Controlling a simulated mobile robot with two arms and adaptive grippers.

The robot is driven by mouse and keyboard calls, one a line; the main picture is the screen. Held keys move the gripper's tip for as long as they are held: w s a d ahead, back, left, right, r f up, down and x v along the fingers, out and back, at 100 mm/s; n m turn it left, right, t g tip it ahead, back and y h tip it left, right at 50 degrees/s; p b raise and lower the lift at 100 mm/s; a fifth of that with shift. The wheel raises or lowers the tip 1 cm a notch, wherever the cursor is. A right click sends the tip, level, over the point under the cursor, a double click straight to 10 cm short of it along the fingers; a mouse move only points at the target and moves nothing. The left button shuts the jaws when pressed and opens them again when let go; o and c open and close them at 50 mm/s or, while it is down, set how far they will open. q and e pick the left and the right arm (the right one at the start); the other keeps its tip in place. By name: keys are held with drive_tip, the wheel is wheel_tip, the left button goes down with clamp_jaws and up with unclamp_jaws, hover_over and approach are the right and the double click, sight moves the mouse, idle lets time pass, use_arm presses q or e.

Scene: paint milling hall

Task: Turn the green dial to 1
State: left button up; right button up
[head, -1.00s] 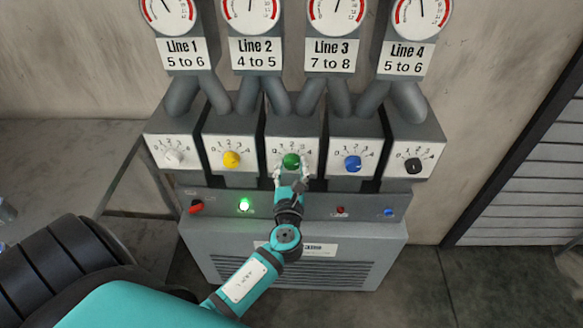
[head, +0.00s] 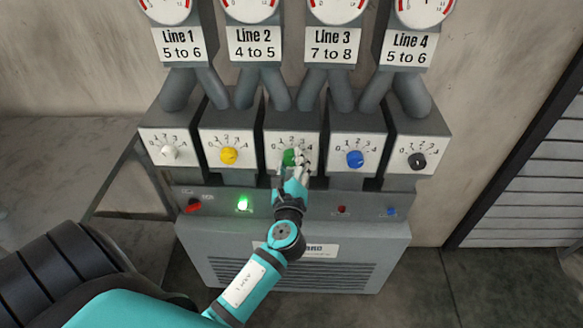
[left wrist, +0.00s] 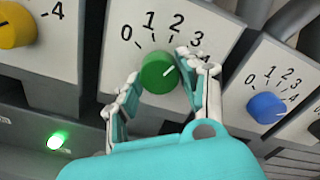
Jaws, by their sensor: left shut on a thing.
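The green dial (head: 289,158) is on the middle white scale plate of the panel, with numbers around it from 0. My left gripper (head: 296,160) is shut on the green dial. Its fingers (left wrist: 160,82) lie on either side of the knob, the left one low and the right one higher. My right gripper is not in view.
A yellow dial (head: 229,156) and a white dial (head: 168,153) are to the left. A blue dial (head: 355,159) and a black dial (head: 417,161) are to the right.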

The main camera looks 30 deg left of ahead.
use_arm(q)
drive_tip(key=n+b, duration=0.3)
drive_tip(key=n, duration=0.3)
drive_tip(key=shift+d+f, duration=0.1)
drive_tip(key=shift+n+b, duration=0.85)
drive_tip(key=shift+n, duration=1.35)
drive_tip(key=o, duration=1.2)
drive_tip(key=shift+r, duration=0.2)
